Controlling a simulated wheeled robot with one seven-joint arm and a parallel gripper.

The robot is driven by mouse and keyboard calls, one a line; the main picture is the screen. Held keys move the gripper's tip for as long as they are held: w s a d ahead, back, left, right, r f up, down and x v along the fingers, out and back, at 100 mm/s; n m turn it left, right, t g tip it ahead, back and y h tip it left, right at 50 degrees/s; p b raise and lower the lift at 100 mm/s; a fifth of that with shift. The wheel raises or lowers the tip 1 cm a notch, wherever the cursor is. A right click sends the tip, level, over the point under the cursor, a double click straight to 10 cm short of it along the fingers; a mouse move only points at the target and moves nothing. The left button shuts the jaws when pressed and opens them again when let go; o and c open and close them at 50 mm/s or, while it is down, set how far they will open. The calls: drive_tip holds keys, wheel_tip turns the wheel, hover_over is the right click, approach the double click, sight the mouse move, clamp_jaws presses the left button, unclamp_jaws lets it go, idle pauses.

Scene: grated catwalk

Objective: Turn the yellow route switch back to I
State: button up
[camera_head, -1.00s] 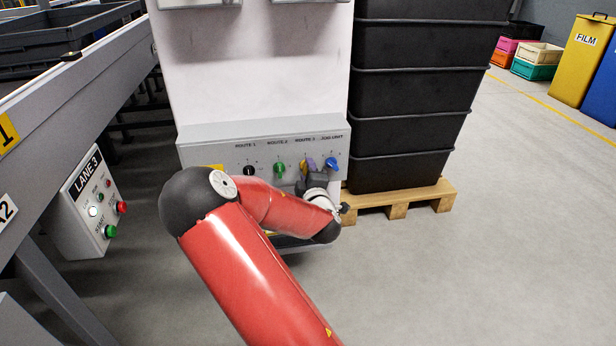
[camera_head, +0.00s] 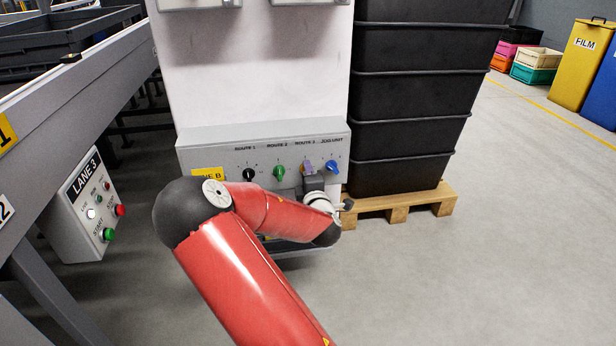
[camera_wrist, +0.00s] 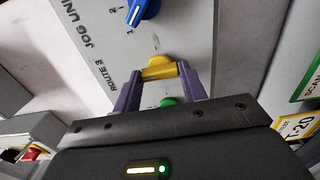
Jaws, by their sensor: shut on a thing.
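The yellow route switch (camera_wrist: 159,68) shows in the wrist view below the ROUTE 3 lettering, its bar lying across between my two purple fingers. My gripper (camera_wrist: 160,73) is shut on the bar, one fingertip at each end. In the head view, my gripper (camera_head: 308,167) is at the ROUTE 3 place on the grey panel (camera_head: 222,156), and its fingers hide most or all of the yellow switch. The small marks around the switch are too small or covered to tell exactly which one it points at.
The blue jog knob (camera_head: 332,167) sits close to the right of my gripper. The green knob (camera_head: 279,172) and black knob (camera_head: 248,174) sit to its left. Stacked black crates (camera_head: 415,95) on a pallet (camera_head: 400,204) stand right of the panel; the LANE 3 box (camera_head: 85,205) is at left.

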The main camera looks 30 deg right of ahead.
drive_tip(key=o, duration=1)
drive_tip(key=shift+s, duration=0.1)
drive_tip(key=v, duration=0.7)
drive_tip(key=shift+s+a+p, duration=0.15)
drive_tip(key=shift+s+p, duration=0.15)
drive_tip(key=shift+s, duration=0.05)
